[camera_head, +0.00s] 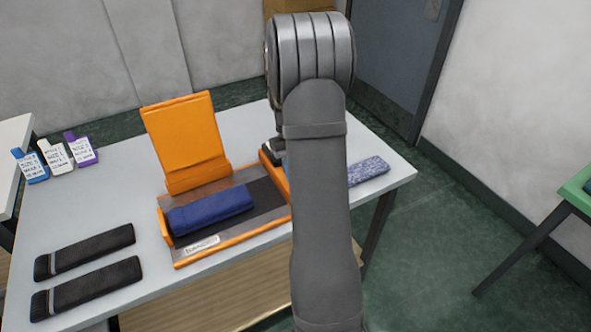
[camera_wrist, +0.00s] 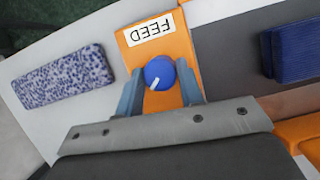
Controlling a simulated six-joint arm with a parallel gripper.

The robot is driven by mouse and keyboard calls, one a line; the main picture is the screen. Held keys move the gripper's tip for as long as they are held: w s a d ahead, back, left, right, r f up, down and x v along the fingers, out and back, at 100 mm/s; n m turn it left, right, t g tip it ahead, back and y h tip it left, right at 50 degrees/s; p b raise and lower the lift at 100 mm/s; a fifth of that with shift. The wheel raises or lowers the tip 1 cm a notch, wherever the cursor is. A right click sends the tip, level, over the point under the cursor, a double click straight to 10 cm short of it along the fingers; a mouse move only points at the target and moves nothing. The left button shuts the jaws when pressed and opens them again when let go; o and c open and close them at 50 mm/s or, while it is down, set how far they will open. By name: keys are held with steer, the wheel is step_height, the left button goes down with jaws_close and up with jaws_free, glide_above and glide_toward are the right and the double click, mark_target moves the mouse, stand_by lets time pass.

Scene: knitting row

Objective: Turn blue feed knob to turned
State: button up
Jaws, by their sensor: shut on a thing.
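The blue feed knob (camera_wrist: 159,73) shows in the wrist view as a round blue knob with a white pointer mark. It sits on an orange panel under a white FEED label (camera_wrist: 151,29). The pointer mark points down and to the left in the wrist view. My gripper (camera_wrist: 160,92) has one finger on each side of the knob and is shut on it. In the head view my arm hides the knob and most of my gripper.
The orange machine (camera_head: 188,143) holds a folded dark blue cloth (camera_head: 210,209). A speckled blue-white folded cloth (camera_head: 368,171) lies to the right. Two black rolls (camera_head: 85,250) and several labelled tags (camera_head: 55,158) lie on the left of the white table (camera_head: 125,190).

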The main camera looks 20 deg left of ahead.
steer(key=m, duration=0.2)
steer(key=m+y, duration=0.1)
steer(key=m, duration=0.1)
steer(key=shift+w+d+m+g+y, duration=0.1)
steer(key=shift+m+g+y, duration=0.2)
steer(key=shift+g, duration=0.1)
steer(key=shift+d+m+y, duration=0.1)
steer(key=shift+m+y, duration=0.6)
steer(key=shift+m, duration=1.2)
steer(key=o, duration=1)
steer(key=v, duration=1.7)
steer(key=shift+w+r, duration=0.1)
steer(key=shift+w, duration=0.2)
